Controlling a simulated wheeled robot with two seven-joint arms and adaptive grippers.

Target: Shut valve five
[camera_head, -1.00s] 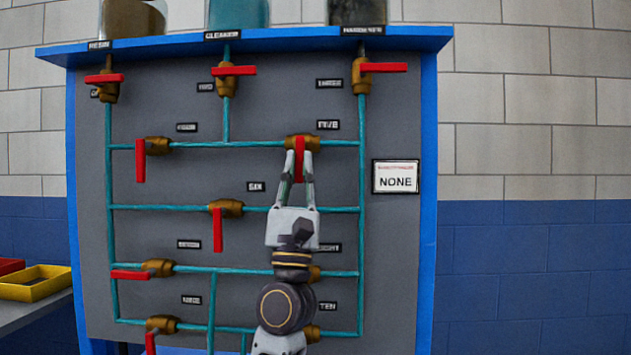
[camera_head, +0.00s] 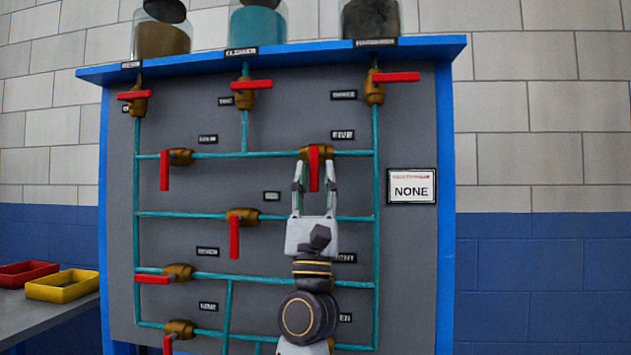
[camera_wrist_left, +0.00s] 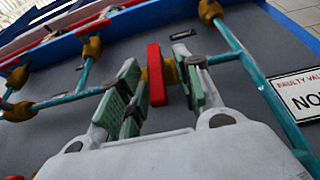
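Valve five (camera_head: 314,153) is a brass valve on the upper right horizontal pipe, just under the FIVE label (camera_head: 342,135). Its red handle (camera_head: 314,168) hangs straight down, across the pipe. My left gripper (camera_head: 314,183) comes from below with its fingers spread, one on each side of the handle. In the left wrist view the red handle (camera_wrist_left: 157,75) stands between the green finger pads (camera_wrist_left: 160,88), with a gap clear on the left side. My right gripper is not in view.
Other red-handled valves, such as the one below left (camera_head: 235,235), sit on the teal pipes of the grey panel (camera_head: 405,280). A sign reading NONE (camera_head: 411,187) is at the right. Jars (camera_head: 258,28) stand on the blue shelf. Yellow (camera_head: 62,285) and red bins sit at the left.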

